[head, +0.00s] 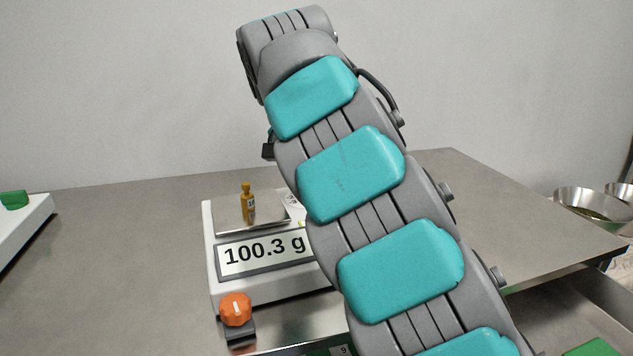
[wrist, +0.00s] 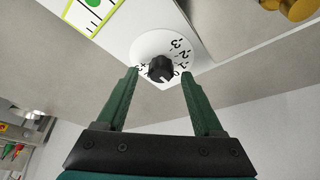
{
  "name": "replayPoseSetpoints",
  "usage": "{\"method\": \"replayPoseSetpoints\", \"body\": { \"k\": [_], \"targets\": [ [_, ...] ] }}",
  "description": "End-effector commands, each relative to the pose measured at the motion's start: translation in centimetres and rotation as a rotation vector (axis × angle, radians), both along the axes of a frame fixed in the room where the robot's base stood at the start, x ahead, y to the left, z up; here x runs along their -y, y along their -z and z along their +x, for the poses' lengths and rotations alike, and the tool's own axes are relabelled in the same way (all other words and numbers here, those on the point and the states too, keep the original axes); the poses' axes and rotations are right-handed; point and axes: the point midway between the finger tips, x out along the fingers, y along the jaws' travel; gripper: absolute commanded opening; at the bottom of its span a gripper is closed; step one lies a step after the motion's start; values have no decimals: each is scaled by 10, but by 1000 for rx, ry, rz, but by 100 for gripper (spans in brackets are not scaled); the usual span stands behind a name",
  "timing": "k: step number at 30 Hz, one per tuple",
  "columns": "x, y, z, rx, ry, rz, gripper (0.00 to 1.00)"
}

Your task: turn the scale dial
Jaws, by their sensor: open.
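The white scale (head: 213,255) stands on the steel table in the head view, its display reading 100.3 g. A small brass weight (head: 248,203) stands upright on its pan; in the wrist view a brass piece (wrist: 296,8) shows at the top right. The scale dial (wrist: 150,43) is a white disc with numbers and a black knob (wrist: 162,69) in the wrist view. In the head view my arm hides most of it. My gripper (wrist: 159,73) is open, its green fingertips on either side of the knob. I cannot tell if they touch it.
An orange knob (head: 236,309) sits at the scale's front left. A white device with a green part (head: 14,200) stands at the far left. Metal bowls (head: 596,205) are at the right, beyond the table. The table (head: 120,260) is clear left of the scale.

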Motion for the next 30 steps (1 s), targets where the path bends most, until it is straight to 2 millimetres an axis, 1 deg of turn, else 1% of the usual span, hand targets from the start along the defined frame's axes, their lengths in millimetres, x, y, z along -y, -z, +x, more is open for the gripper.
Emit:
{"method": "replayPoseSetpoints", "body": {
  "k": [3, 9, 10, 27, 28, 30],
  "targets": [
    [-3, 5, 4, 1, 0, 0, 69],
    [-3, 5, 5, 3, -1, 1, 69],
    [-3, 5, 5, 3, -1, 1, 66],
    [-3, 5, 5, 3, -1, 1, 2],
    [-3, 5, 5, 3, -1, 1, 0],
    [-3, 5, 5, 3, -1, 1, 0]
  ]
}}
